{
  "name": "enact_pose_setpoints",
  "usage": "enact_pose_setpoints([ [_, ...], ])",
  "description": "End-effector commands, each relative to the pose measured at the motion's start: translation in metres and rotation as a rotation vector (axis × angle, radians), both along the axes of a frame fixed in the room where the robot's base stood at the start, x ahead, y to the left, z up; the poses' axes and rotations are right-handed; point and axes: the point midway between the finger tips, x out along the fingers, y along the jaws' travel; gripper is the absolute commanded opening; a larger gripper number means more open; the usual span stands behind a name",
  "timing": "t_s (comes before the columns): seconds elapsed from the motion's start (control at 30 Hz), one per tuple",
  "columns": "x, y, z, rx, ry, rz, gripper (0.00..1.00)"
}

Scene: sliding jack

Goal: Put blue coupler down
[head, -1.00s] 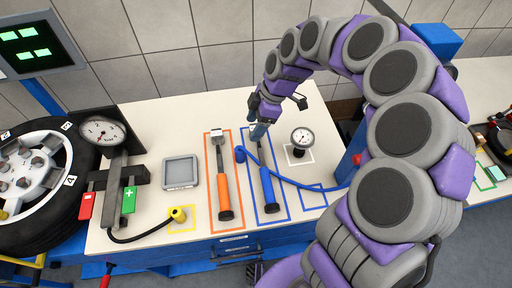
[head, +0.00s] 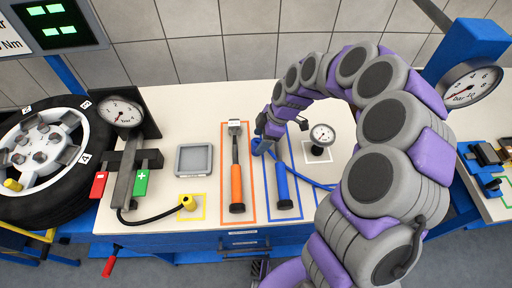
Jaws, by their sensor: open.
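The blue coupler (head: 257,147) lies on the white bench top at the upper end of the blue-handled tool, on the end of a blue hose (head: 305,178). The hose runs right and passes behind my arm. My gripper (head: 268,132) points down just above the coupler, with its jaws open. The fingertips are small and dark, so whether they touch the coupler cannot be told. The blue-handled tool (head: 282,188) lies inside a blue tape outline.
An orange-handled tool (head: 236,180) lies in an orange outline to the left. A yellow coupler (head: 187,202) sits in a yellow outline, near a grey tray (head: 194,160). A small gauge (head: 321,135) stands right of my gripper. A wheel (head: 40,150) is at far left.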

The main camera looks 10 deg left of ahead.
Motion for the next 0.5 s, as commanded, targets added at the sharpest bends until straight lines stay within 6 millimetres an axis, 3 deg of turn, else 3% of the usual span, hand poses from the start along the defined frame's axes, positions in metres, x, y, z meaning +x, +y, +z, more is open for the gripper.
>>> enact_pose_setpoints([
  [0.17,0.0,0.004,-0.009,0.001,-0.002,0.0,0.67],
  [0.5,-0.002,0.024,-0.048,0.0,0.001,0.0,0.67],
])
